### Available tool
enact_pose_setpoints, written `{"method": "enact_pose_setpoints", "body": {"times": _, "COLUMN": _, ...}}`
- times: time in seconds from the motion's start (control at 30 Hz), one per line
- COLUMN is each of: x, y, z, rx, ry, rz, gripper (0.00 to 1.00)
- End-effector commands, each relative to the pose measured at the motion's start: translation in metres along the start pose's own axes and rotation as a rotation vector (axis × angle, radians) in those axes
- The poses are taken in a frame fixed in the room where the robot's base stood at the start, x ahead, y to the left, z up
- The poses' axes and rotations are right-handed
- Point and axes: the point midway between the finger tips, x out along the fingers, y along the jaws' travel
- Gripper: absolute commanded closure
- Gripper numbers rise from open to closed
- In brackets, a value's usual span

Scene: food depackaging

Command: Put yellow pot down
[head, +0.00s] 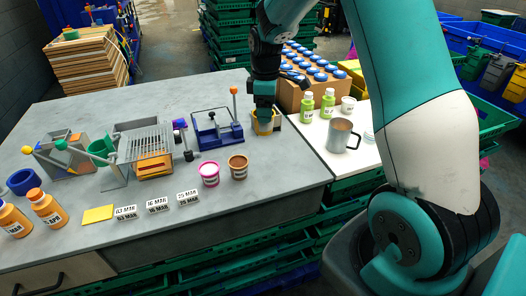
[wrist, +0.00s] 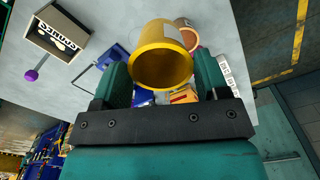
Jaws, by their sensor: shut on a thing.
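My gripper (head: 264,103) points down over the right part of the grey table (head: 290,170). It is shut on the yellow pot (head: 266,128), which is partly hidden behind the fingers. In the wrist view the yellow pot (wrist: 163,58) sits between the two fingers (wrist: 161,78), its open round mouth towards the camera. The pot is at or just above the table top; I cannot tell whether it touches.
A blue press (head: 216,129) stands just left of the pot. A pink pot (head: 209,175) and a brown pot (head: 238,168) stand in front. To the right, a white surface (head: 312,140) holds green bottles (head: 307,107) and a grey mug (head: 341,135). The table's front right is clear.

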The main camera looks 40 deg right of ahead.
Motion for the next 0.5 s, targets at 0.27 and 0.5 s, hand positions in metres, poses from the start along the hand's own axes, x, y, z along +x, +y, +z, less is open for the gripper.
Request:
{"method": "enact_pose_setpoints", "body": {"times": 0.27, "x": 0.076, "y": -0.002, "z": 0.0, "rx": 0.0, "ry": -0.003, "rz": -0.006, "gripper": 0.63}}
{"method": "enact_pose_setpoints", "body": {"times": 0.5, "x": 0.11, "y": 0.0, "z": 0.001, "rx": 0.003, "ry": 0.0, "rz": 0.0, "gripper": 0.63}}
